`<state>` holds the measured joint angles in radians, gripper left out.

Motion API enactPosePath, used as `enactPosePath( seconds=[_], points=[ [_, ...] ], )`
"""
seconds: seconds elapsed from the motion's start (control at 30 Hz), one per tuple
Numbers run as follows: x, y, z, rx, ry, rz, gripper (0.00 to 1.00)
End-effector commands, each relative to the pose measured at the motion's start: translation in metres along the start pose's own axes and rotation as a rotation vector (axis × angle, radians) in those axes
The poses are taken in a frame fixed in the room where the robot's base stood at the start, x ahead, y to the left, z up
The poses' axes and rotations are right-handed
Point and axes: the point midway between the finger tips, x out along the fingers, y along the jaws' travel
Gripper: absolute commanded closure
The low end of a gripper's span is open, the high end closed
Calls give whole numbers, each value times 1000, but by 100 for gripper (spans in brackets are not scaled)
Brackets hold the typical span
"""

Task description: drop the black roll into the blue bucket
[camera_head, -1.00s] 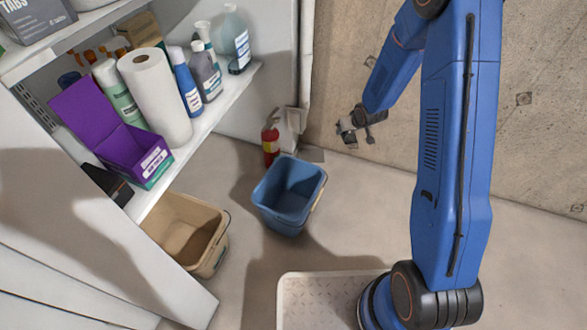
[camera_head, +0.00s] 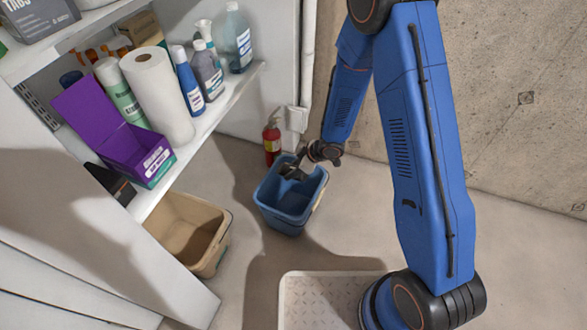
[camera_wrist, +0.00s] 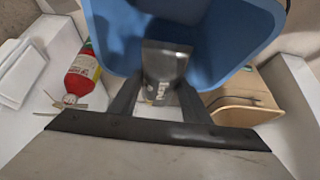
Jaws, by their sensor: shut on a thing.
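The blue bucket (camera_head: 288,212) stands on the floor in the head view, its opening facing up. In the wrist view the bucket (camera_wrist: 112,40) fills the top middle. My gripper (camera_head: 297,168) is at the back part of the bucket's opening. In the wrist view my gripper (camera_wrist: 160,97) is shut on the black roll (camera_wrist: 165,62), which has pale lettering on its lower part. The roll overlaps the bucket's rim and interior in that view; its exact height over the opening I cannot tell. In the head view the roll is small and dark, hard to separate from my gripper.
A red fire extinguisher (camera_head: 271,140) stands right behind the bucket, by the wall. A tan bin (camera_head: 190,232) stands to its left, below a shelf (camera_head: 205,120) with bottles, a paper roll and a purple box. Clear floor lies right of the bucket.

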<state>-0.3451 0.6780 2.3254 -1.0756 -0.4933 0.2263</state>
Motion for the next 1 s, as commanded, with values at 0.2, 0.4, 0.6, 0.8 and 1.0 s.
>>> enactPosePath(
  seconds=[0.2,0.4,0.6,0.8,1.0],
  points=[
    [19,0,13,4,-1,-1,85],
    [35,0,23,3,-1,0,85],
    [44,1,29,2,0,1,85],
    [46,1,30,2,0,2,85],
    [45,1,30,2,0,2,43]
  ],
)
